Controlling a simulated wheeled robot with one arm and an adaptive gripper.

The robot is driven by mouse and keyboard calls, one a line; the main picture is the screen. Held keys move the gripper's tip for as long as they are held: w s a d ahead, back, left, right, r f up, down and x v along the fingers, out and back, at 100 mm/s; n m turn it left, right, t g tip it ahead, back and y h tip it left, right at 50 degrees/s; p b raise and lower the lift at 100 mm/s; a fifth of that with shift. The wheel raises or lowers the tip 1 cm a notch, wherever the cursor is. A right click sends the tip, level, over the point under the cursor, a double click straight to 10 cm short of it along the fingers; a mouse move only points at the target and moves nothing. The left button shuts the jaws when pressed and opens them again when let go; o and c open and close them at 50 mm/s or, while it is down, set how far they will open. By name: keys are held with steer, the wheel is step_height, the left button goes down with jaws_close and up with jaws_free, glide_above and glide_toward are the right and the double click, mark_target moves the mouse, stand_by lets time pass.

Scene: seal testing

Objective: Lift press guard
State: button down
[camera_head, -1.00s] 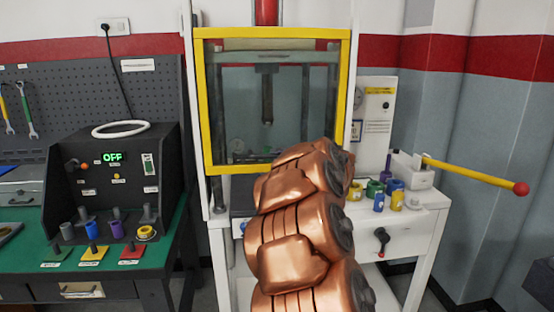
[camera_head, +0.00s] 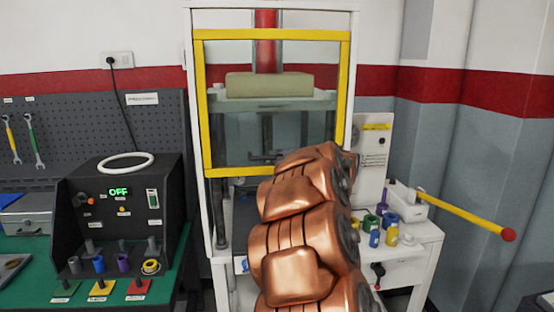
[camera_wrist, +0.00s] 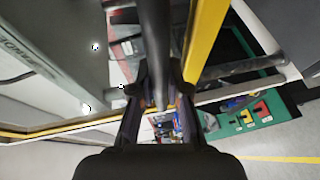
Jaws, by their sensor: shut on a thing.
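The press guard (camera_head: 273,35) is a clear panel in a yellow frame on the front of the white press. Its lower edge hangs above the bench top, and the press plate shows through it. My copper-coloured arm covers the lower right of the guard and hides my gripper in the head view. In the wrist view my gripper (camera_wrist: 160,92) is shut around a dark bar (camera_wrist: 153,35), which looks like the guard's handle. The guard's yellow frame (camera_wrist: 205,40) runs just right of the bar there.
A lever with a red knob (camera_head: 465,215) sticks out at right. Several coloured cylinders (camera_head: 380,225) stand on the white bench beside my arm. A black tester reading OFF (camera_head: 115,215) stands on a green table at left.

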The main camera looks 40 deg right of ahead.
stand_by(0.3)
steer(key=c, duration=1.1)
jaws_free()
steer(key=shift+c, duration=0.2)
steer(key=v, duration=1.2)
steer(key=shift+r, duration=0.15)
